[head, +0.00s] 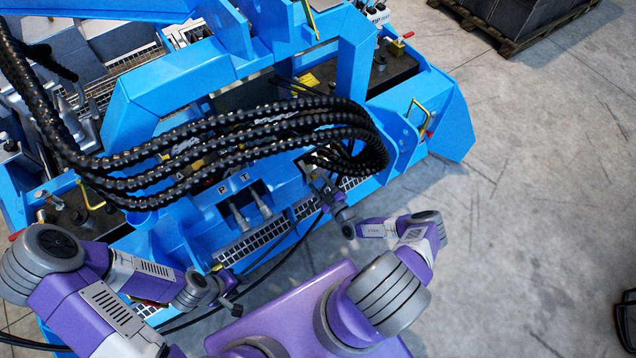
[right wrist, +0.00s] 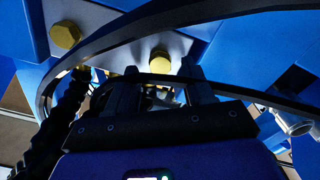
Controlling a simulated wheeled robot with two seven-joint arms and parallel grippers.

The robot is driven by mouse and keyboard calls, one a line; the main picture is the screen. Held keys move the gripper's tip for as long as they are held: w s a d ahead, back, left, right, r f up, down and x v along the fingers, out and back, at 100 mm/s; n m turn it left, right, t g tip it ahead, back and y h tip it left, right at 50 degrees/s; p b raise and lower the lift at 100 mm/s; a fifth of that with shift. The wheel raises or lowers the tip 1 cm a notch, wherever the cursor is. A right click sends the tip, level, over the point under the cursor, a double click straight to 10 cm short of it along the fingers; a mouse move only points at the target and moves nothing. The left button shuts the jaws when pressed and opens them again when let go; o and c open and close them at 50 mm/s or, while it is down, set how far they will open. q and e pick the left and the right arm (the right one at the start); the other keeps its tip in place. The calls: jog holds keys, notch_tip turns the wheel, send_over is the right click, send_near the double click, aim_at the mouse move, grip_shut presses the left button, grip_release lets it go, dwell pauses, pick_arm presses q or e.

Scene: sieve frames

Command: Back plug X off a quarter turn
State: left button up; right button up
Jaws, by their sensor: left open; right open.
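My right gripper (head: 322,186) is at the blue machine's front, under the end of the black hose bundle. In the right wrist view its two dark fingers (right wrist: 163,88) stand apart, with a dim silver and yellowish fitting (right wrist: 165,96) beyond and between them. I cannot tell whether they touch it. No label X is readable, so I cannot say which fitting is plug X. My left gripper (head: 229,286) is open low at the machine's front edge, near a thin black cable, and holds nothing that I can see.
Two silver fittings (head: 250,209) stick out below the marks P and T. Thick black hoses (head: 230,145) arch over the panel. A black cable (right wrist: 215,84) crosses at the right fingers, near yellow bolts (right wrist: 65,34). Concrete floor (head: 530,210) is open on the right.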

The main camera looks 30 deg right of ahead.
jog(key=shift+w, duration=0.65)
jog(key=shift+a, duration=0.1)
grip_shut()
